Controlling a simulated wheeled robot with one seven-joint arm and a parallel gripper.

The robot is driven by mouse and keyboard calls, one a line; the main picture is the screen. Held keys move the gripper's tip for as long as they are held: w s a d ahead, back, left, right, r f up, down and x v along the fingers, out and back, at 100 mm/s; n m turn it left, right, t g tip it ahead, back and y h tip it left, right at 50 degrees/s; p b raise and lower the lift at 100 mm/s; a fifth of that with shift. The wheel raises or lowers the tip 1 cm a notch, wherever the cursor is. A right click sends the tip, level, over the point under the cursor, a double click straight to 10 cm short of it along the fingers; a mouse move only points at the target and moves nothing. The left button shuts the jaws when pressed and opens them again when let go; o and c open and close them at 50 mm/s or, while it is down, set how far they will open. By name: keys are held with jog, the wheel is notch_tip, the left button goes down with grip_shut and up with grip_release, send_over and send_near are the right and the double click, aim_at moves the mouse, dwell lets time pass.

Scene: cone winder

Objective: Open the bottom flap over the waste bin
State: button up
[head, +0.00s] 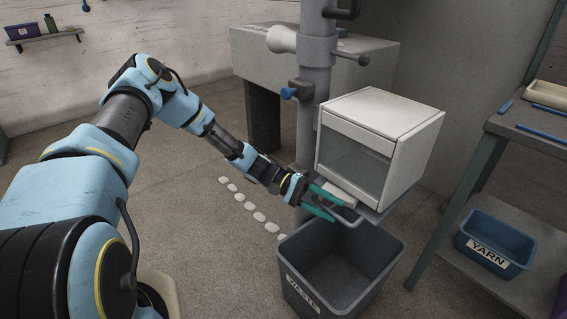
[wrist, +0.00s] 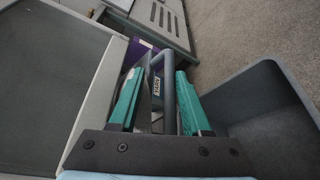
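A white box (head: 385,135) with a grey window front hangs on the machine column. Its bottom flap (head: 378,212) is a grey plate under the box and looks roughly level. A grey bar handle (wrist: 168,95) sticks out at the flap's edge. The waste bin (head: 305,262), dark grey and labelled WASTE, stands open below; its wall also shows at right in the wrist view (wrist: 265,95). My gripper (head: 332,205) is at the flap's front left, above the bin. Its teal fingers stand apart on either side of the handle, with a gap visible at the left finger.
The grey column (head: 305,120) stands behind the box, with a white cone (head: 281,40) higher up. A blue YARN bin (head: 494,244) sits on the low shelf of the bench at right. Several pale discs (head: 245,207) lie on the floor at left.

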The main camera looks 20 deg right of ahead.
notch_tip(320, 180, up, 4)
jog(key=shift+f+n+p, duration=0.15)
jog(key=shift+n+p, duration=0.35)
jog(key=shift+p, duration=0.7)
jog(key=w+a+r+t+y, duration=0.1)
jog(key=w+a+r, duration=0.1)
jog(key=w+a, duration=0.6)
jog(key=shift+b+v, duration=0.45)
jog(key=shift+v, duration=0.35)
jog(key=shift+d, duration=0.1)
jog(key=shift+c, duration=0.4)
